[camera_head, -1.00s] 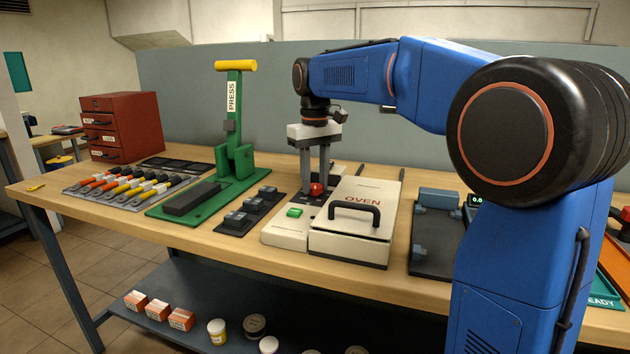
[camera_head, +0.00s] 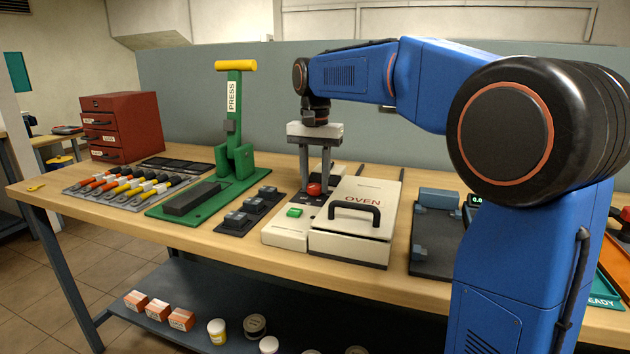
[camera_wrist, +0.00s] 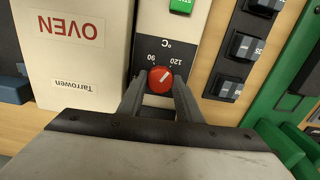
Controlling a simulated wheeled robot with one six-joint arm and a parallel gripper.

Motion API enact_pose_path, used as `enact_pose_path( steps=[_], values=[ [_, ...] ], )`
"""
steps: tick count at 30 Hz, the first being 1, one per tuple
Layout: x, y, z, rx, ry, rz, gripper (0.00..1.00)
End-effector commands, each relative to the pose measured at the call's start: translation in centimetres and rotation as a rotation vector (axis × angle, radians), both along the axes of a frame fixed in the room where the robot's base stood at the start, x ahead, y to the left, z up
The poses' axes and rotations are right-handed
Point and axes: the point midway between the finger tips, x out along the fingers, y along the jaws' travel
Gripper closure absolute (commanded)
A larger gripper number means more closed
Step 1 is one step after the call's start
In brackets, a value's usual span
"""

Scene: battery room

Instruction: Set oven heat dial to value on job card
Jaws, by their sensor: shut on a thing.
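The oven (camera_head: 360,205) is a cream box on the bench with a black handle on its lid and a control strip at its left. A red round heat dial (camera_wrist: 160,79) with a white pointer line sits on the strip's black °C scale, where 90 and 120 can be read. The dial also shows in the head view (camera_head: 314,189). My gripper (camera_wrist: 158,84) points down and is shut on the dial, one finger on each side. In the wrist view the white line slants toward the 120 side. I cannot make out a job card.
A green button (camera_head: 294,212) is on the strip in front of the dial. The green press (camera_head: 235,125) and a dark block tray (camera_head: 232,228) stand to the left. A dark fixture (camera_head: 432,240) stands to the right. The bench's front edge is clear.

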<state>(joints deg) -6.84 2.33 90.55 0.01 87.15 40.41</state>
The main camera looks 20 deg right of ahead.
Motion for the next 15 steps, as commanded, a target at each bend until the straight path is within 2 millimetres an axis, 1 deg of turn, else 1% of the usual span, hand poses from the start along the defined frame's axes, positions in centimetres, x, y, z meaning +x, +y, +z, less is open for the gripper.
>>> enact_pose_path(
  steps=[6, 15],
  values=[
    [0.07, -0.02, 0.10, 0.000, -0.004, -0.088, 0.91],
    [0.07, -0.02, 0.10, 0.000, -0.004, -0.130, 0.91]
  ],
)
